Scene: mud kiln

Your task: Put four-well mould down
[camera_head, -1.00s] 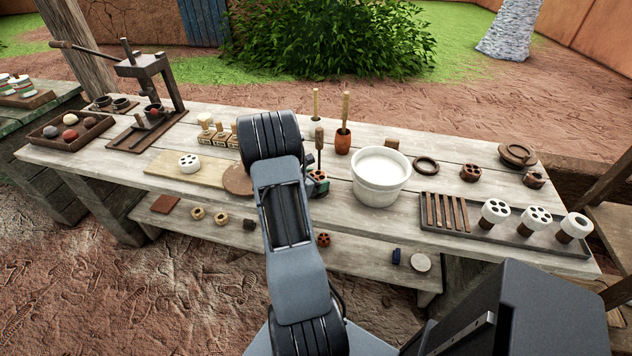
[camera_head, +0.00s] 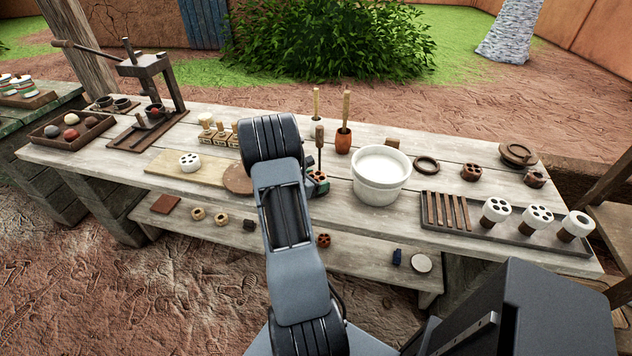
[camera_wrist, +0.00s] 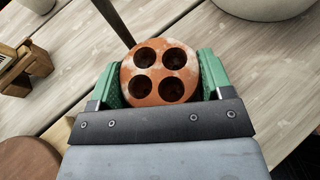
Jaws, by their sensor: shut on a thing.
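The four-well mould (camera_wrist: 160,74) is a round reddish terracotta block with several dark wells and pale dust on its face. In the wrist view it sits between the green pads of my gripper (camera_wrist: 162,66), which is shut on it, wells facing the camera. In the head view my gripper (camera_head: 316,184) shows beside my arm, over the middle of the bench left of the white bucket. The mould is mostly hidden there. I cannot tell whether its underside touches the planks.
The white bucket (camera_head: 381,192) stands to the right. A dark upright tool (camera_head: 319,143) stands just behind my gripper. A round brown disc (camera_head: 238,180) and a pale board (camera_head: 170,170) lie left. A tray (camera_head: 515,234) with white-topped pieces is farther right. Bare planks show around the mould.

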